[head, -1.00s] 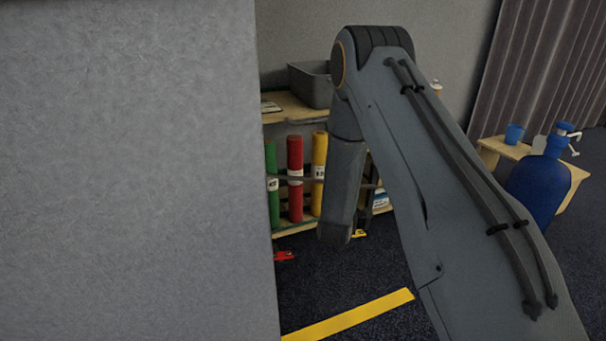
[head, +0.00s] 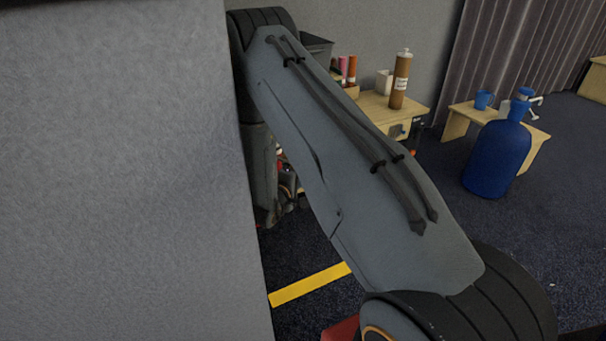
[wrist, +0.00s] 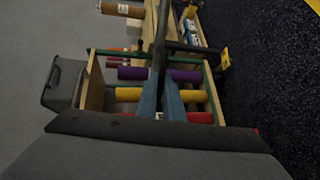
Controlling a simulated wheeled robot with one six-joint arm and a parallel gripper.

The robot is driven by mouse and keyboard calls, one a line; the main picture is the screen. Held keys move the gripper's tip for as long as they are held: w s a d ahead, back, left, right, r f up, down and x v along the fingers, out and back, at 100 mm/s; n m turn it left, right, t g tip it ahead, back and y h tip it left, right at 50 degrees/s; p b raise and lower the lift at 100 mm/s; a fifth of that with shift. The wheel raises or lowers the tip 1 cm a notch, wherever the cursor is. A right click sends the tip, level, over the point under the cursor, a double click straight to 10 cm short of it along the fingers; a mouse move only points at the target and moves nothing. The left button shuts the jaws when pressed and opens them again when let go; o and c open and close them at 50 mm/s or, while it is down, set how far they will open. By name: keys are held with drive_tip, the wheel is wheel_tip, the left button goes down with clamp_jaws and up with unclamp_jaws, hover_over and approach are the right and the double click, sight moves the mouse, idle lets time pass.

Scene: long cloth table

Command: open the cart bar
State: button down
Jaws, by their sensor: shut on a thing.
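The cart bar (wrist: 162,45) is a dark bar that runs down the middle of the wrist view, across the front of a wooden cart (wrist: 95,85) with green edges. My gripper (wrist: 161,85) has its two blue-grey fingers on either side of the bar's near end and is shut on it. Behind the bar lie a purple roll (wrist: 190,75), a yellow roll (wrist: 127,95) and part of a red roll. In the head view my arm hides most of the cart, and the fingertips cannot be made out there.
A grey panel (head: 120,170) fills the left of the head view. A blue bottle (head: 497,160) and a low wooden table (head: 465,115) stand at right. Yellow tape (head: 312,284) crosses the dark floor.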

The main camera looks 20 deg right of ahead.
drive_tip(key=c, duration=1.9)
unclamp_jaws()
